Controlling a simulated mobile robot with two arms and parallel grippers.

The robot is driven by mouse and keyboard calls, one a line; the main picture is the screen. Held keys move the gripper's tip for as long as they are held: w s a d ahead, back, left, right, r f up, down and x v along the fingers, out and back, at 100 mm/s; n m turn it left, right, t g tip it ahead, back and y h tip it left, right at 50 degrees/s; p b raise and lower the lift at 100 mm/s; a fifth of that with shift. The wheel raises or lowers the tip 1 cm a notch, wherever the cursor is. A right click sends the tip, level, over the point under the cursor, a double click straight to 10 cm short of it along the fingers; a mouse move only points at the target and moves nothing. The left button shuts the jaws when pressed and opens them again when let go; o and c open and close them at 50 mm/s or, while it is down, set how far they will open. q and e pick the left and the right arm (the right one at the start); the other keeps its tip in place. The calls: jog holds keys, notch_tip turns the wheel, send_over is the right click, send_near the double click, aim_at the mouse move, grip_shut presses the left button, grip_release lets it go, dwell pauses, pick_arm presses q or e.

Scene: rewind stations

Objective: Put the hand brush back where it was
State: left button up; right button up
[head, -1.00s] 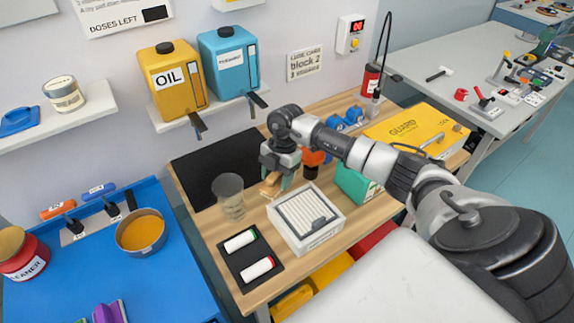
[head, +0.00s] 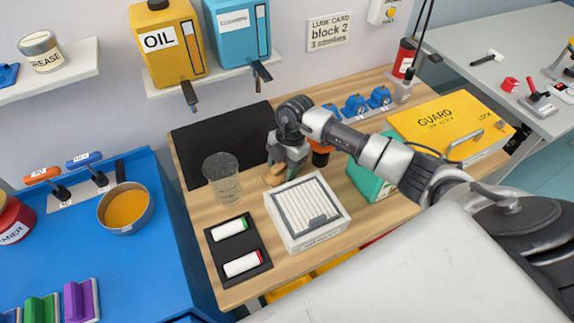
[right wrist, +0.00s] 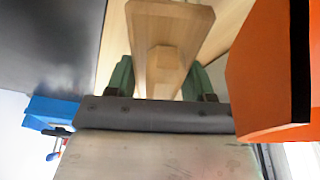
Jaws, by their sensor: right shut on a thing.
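The hand brush (head: 275,175) has a pale wooden body. My right gripper (head: 285,163) is shut on it, low over the wooden bench between the clear beaker (head: 222,178) and the white box with a grey slatted top (head: 308,215). In the right wrist view the brush's wooden body (right wrist: 165,40) sits between the green fingers of the gripper (right wrist: 163,78). The bristles are hidden, and I cannot tell whether the brush touches the bench. My left gripper is not in view.
A black panel (head: 215,145) lies behind the beaker. An orange-and-black item (head: 320,155) and a green box (head: 370,180) stand right of the gripper. A black tray (head: 225,262) with two white cylinders lies in front. A yellow guard box (head: 450,130) is at the right.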

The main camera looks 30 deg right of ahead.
jog(key=o, duration=0.7)
jog(key=shift+s+a+r, duration=0.1)
jog(key=shift+s+a, duration=0.1)
jog(key=shift+a, duration=0.15)
jog(key=shift+o, duration=1.3)
jog(key=shift+a, duration=0.2)
jog(key=shift+w+d, duration=0.1)
jog(key=shift+d, duration=0.1)
jog(key=shift+d+r, duration=0.15)
jog(key=shift+r, duration=0.3)
jog(key=b+v, duration=0.2)
jog(key=v, duration=0.8)
jog(key=shift+r, duration=0.2)
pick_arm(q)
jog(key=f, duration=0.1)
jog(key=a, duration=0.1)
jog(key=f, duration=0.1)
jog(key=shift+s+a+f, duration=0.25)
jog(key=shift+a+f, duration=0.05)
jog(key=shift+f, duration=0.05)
pick_arm(e)
jog(key=shift+r, duration=0.35)
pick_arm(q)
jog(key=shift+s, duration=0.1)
